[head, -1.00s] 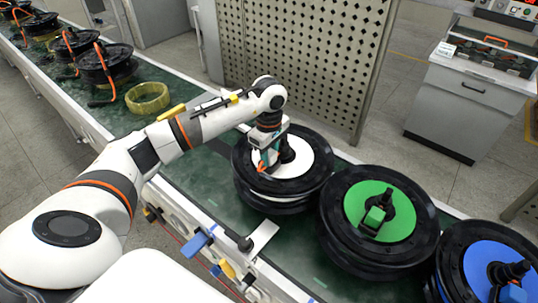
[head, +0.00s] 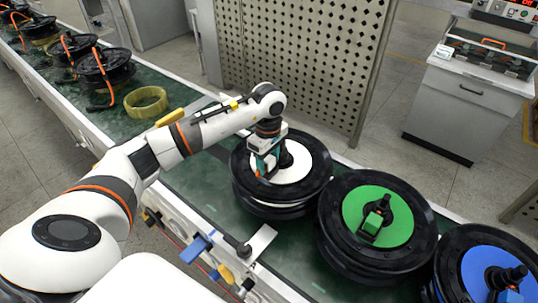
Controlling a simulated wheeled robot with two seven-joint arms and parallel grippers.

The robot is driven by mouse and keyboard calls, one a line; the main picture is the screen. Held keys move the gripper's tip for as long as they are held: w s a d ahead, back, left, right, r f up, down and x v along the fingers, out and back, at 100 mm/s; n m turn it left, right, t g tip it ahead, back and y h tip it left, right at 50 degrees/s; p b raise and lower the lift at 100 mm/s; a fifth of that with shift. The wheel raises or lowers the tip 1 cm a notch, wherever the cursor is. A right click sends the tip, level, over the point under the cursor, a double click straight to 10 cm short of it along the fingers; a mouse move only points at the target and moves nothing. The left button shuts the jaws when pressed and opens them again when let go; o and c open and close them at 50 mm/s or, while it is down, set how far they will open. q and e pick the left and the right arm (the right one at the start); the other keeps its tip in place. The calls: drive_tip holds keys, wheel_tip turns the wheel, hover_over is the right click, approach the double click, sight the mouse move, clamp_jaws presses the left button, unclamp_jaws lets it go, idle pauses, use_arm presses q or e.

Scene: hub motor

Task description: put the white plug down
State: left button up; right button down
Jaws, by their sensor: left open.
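The hub motor with the white disc (head: 310,169) lies on the green conveyor. A black post stands near the middle of the disc. My left gripper (head: 263,175) points down at the left part of this disc, beside the post, with its jaws open. The fingertips are at or just above the disc; I cannot tell whether they touch it. The white plug cannot be made out; it may be hidden by the gripper or blend with the white disc. My right gripper is not in view.
A hub motor with a green disc (head: 398,232) and one with a blue disc (head: 482,267) stand to the right. A yellow ring (head: 146,101) and several motors with orange cables are up the conveyor. A perforated panel (head: 300,60) stands behind.

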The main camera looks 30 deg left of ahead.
sight(268, 158)
use_arm(q)
wheel_tip(268, 158, up, 12)
drive_tip(key=b, duration=0.3)
drive_tip(key=shift+r, duration=0.15)
drive_tip(key=shift+w+a, duration=0.1)
